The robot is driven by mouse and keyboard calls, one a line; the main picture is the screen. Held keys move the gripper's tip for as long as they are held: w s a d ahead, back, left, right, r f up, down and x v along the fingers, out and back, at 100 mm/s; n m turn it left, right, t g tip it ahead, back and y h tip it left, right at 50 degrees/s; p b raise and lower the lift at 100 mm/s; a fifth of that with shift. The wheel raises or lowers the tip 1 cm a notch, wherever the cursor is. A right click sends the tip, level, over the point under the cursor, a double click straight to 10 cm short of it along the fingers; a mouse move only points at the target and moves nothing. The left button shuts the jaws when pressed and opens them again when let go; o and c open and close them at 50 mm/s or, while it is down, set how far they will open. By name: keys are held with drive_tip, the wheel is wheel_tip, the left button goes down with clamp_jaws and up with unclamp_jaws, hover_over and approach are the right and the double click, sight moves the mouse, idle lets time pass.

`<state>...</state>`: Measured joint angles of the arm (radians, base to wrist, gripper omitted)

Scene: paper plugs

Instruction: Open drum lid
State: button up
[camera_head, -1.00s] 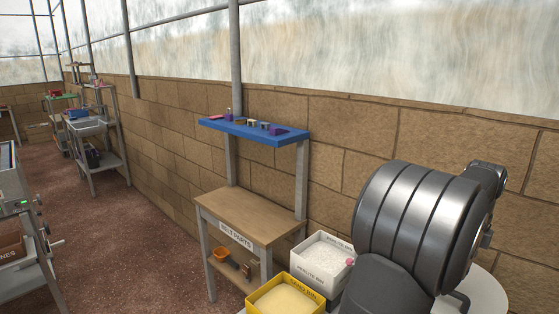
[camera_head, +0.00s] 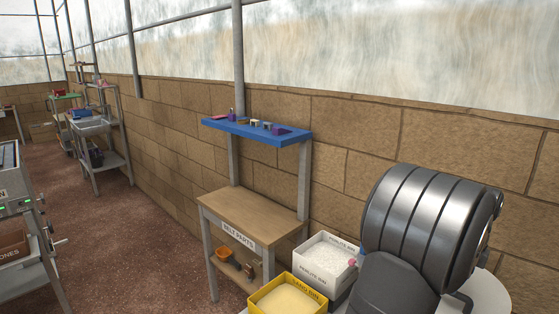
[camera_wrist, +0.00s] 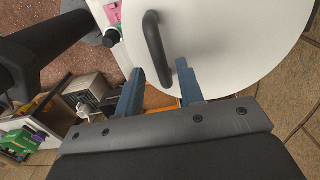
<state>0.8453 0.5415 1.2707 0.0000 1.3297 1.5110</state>
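The white round drum lid (camera_wrist: 235,45) fills the upper part of the wrist view and carries a dark curved bar handle (camera_wrist: 155,50). In the head view, part of the lid (camera_head: 491,290) shows at the bottom right, with the handle (camera_head: 461,302) half hidden by my arm. My gripper (camera_wrist: 158,68) has two blue-grey fingers spread apart. The handle's lower end appears between the fingertips in the wrist view. I cannot tell whether a finger touches it. The lid lies flat, and the drum's body is hidden.
A yellow sand bin (camera_head: 288,300) and a white perlite bin (camera_head: 325,258) stand left of the lid. A wooden parts table (camera_head: 250,215) stands behind them, with a blue shelf (camera_head: 255,132) above. A stone wall (camera_head: 345,135) runs behind. The floor at left is open.

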drive_tip(key=shift+f, duration=1.9)
clamp_jaws()
